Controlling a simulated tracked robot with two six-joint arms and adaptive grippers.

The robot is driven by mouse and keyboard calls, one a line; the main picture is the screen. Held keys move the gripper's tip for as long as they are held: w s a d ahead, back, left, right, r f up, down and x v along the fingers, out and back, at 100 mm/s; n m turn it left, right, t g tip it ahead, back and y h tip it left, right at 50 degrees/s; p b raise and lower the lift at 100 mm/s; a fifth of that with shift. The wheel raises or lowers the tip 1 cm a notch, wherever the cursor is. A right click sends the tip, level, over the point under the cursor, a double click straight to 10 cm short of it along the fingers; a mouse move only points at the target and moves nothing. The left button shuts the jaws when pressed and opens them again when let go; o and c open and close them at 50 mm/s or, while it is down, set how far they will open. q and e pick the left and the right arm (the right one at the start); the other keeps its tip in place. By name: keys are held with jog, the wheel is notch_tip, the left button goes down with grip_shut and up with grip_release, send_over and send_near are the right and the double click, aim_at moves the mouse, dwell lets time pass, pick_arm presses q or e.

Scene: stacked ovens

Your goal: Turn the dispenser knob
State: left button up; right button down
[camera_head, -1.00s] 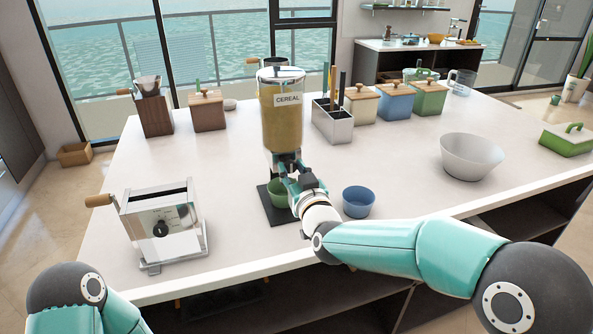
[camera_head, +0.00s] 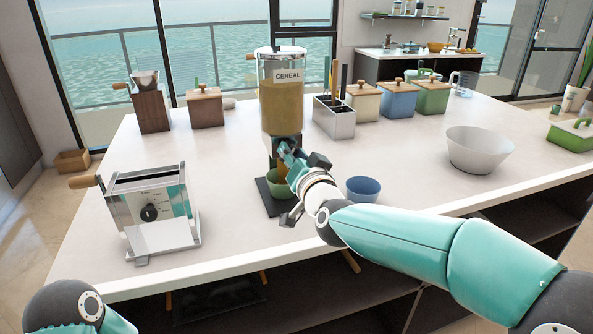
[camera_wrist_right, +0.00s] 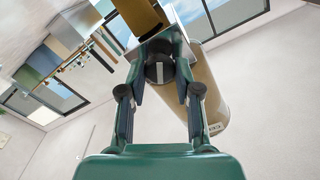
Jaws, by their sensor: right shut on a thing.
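The cereal dispenser (camera_head: 281,100) stands upright on the island, a clear cylinder with tan cereal and a "CEREAL" label. Its dark knob (camera_wrist_right: 160,70) shows in the right wrist view, with a pale bar across its face. My right gripper (camera_head: 284,150) is at the front of the dispenser below the cylinder; the right wrist view shows its two fingers (camera_wrist_right: 163,62) shut around the knob, one on each side. A green bowl (camera_head: 274,182) sits under the outlet, partly hidden by my gripper; its contents cannot be seen. My left gripper is out of view.
A blue bowl (camera_head: 363,188) stands just right of my right wrist. A toaster (camera_head: 150,205) is at the front left, a white bowl (camera_head: 478,150) at the right. A metal utensil holder (camera_head: 333,120) and lidded boxes (camera_head: 398,99) stand behind. The countertop (camera_head: 225,165) between is mostly clear.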

jog(key=m+b, duration=0.2)
jog(key=m, duration=0.1)
jog(key=shift+d+f+b, duration=0.15)
jog(key=shift+d+b, duration=0.05)
jog(key=shift+b, duration=0.15)
jog(key=m+b, duration=0.2)
jog(key=shift+w+m, duration=0.1)
jog(key=shift+m, duration=0.3)
jog(key=m+b, duration=0.2)
jog(key=m, duration=0.1)
jog(key=shift+d+m+b, duration=0.1)
jog(key=shift+m+b, duration=0.65)
jog(key=shift+m, duration=0.95)
jog(key=c, duration=0.8)
grip_release()
jog(key=shift+c, duration=0.2)
